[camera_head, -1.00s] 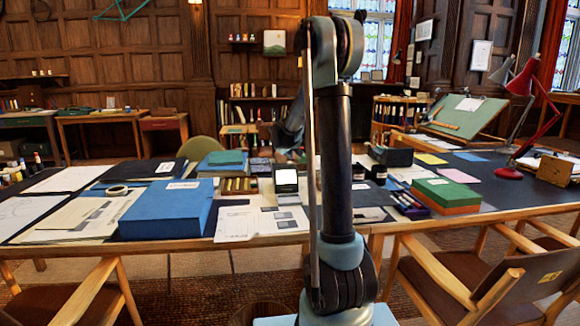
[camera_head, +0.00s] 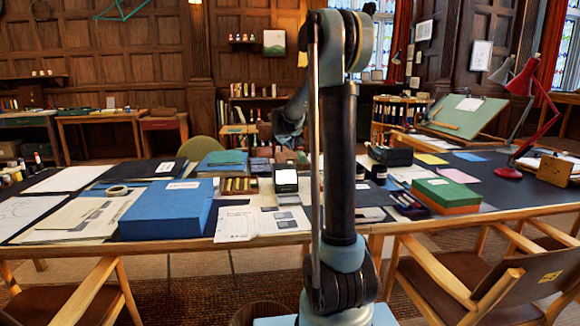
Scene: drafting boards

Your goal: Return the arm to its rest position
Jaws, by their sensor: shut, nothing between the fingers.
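My arm (camera_head: 340,165) stands upright in the middle of the view, with a black upper link between blue-grey joints. Its top joint (camera_head: 343,42) is bent, and part of a farther blue-grey link (camera_head: 291,115) shows to the left of the column, above the back of the desk. My gripper cannot be made out; the arm's own links cover that area.
A desk (camera_head: 270,241) spans the view in front of me. It bears a blue box (camera_head: 167,209), a small device with a lit screen (camera_head: 286,180) and stacked green and orange boxes (camera_head: 446,194). A red lamp (camera_head: 522,110) stands right. Wooden chairs (camera_head: 480,280) flank me.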

